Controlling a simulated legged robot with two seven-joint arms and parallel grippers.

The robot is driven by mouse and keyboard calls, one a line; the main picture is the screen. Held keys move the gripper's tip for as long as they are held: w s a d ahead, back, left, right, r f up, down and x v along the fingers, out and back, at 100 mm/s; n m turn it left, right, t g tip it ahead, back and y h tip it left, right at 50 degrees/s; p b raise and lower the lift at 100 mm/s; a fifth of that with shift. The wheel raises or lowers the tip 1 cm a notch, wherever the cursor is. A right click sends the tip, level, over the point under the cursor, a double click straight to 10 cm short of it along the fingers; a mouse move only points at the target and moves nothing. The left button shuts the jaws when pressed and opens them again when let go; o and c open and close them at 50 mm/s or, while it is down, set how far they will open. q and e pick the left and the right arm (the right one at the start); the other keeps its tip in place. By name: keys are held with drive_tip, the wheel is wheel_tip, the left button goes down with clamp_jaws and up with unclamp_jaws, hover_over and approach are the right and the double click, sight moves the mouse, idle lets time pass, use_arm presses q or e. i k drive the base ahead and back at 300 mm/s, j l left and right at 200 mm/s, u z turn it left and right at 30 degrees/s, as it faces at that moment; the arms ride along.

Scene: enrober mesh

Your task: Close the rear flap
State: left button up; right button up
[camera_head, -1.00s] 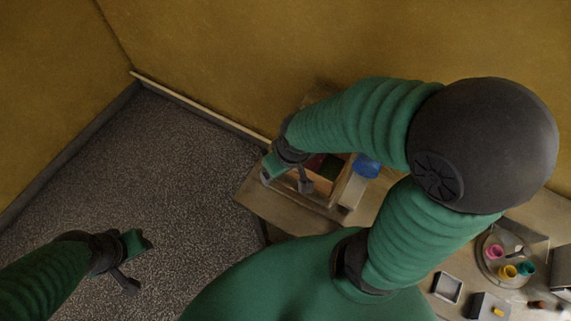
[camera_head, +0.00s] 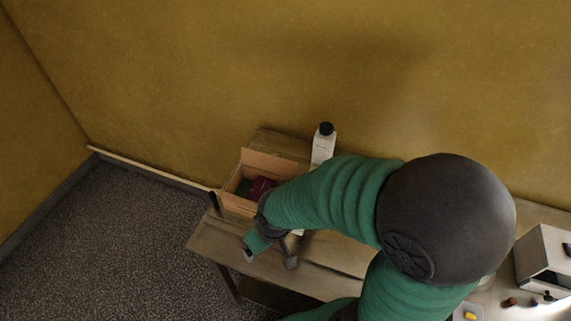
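An open cardboard box (camera_head: 238,204) stands near the left end of the table, with dark red and green items inside. Its rear flap (camera_head: 277,164) stands up along the wall-side edge. My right gripper (camera_head: 270,260) is in front of the box, on the near side, over the table's front edge. Its two fingers are apart with nothing seen between them. My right forearm and wrist hide the box's right side and part of its near side. My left gripper is out of view.
A white bottle with a black cap (camera_head: 322,148) stands behind and right of the box. A small dark object (camera_head: 214,200) is at the box's left. The wooden table (camera_head: 215,240) runs along the yellow wall. A grey-white appliance (camera_head: 545,258) stands at far right.

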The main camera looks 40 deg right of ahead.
sight(280, 166)
drive_tip(key=i+z, duration=0.1)
drive_tip(key=z, duration=0.25)
drive_tip(key=i+z, duration=0.1)
drive_tip(key=z, duration=0.25)
drive_tip(key=i+j+z, duration=0.1)
drive_tip(key=z, duration=0.25)
